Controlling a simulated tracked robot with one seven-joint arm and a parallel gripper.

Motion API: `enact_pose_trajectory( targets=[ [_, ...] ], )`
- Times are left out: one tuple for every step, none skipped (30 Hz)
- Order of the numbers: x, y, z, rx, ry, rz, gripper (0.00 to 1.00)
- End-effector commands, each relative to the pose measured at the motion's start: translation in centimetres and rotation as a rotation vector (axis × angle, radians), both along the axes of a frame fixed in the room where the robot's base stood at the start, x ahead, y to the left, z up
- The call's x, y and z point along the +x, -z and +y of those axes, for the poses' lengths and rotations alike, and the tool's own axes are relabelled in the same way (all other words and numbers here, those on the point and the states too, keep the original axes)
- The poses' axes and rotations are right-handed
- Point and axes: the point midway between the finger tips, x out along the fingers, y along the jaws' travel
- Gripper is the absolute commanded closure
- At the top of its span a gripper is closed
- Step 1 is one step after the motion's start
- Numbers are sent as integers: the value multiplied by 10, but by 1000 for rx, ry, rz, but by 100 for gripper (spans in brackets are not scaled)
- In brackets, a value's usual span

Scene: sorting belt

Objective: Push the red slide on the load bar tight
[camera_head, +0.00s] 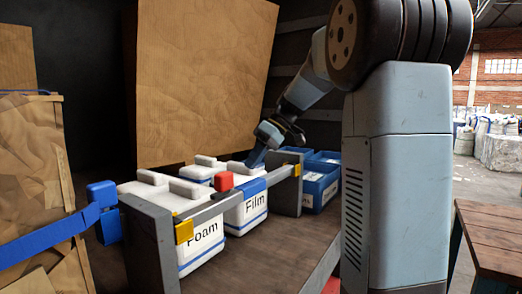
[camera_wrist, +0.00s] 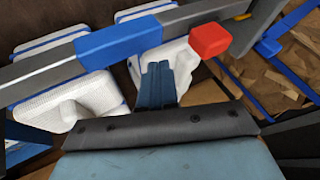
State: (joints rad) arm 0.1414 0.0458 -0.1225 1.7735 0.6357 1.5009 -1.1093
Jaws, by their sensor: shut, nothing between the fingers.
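The load bar (camera_head: 208,211) is a grey beam running across the front of white lidded bins. The red slide (camera_head: 223,181) is a small block on the bar, left of a blue sleeve (camera_head: 252,188). In the wrist view the red slide (camera_wrist: 210,40) stands right of the blue sleeve (camera_wrist: 118,42), with a short stretch of bare grey bar between them. My gripper (camera_head: 252,161) is behind the bar, above the bins. In the wrist view my gripper (camera_wrist: 157,68) is shut and empty, its tips close to the sleeve's end; whether they touch cannot be told.
Bins labelled Foam (camera_head: 200,246) and Film (camera_head: 247,214) stand at the bar. Grey posts (camera_head: 150,240) hold its ends. Blue crates (camera_head: 320,187) stand at right, cardboard (camera_head: 200,75) behind. A blue strap (camera_head: 45,240) crosses at left. There is free deck right of the bins.

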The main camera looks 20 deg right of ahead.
Motion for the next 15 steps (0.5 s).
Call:
enact_pose_trajectory(
  targets=[
    [-1, 8, 6, 1, -1, 3, 100],
    [0, 12, 9, 1, 0, 2, 100],
    [0, 18, 13, 2, -1, 3, 100],
    [0, 22, 16, 1, -1, 3, 100],
    [0, 26, 19, 1, 0, 2, 100],
    [-2, 28, 24, 1, -2, 1, 100],
    [-5, 27, 28, 0, -2, 0, 100],
    [-8, 26, 32, 0, -2, 0, 100],
    [-10, 26, 35, 0, -1, -1, 100],
    [-13, 26, 38, 0, 0, 0, 100],
    [-15, 26, 40, 0, 0, 0, 100],
    [-17, 27, 43, 0, 0, 0, 100],
    [-18, 27, 45, 0, 0, 0, 100],
    [-19, 27, 47, -1, 0, 1, 100],
    [-20, 27, 49, -1, 0, 1, 100]
  ],
)
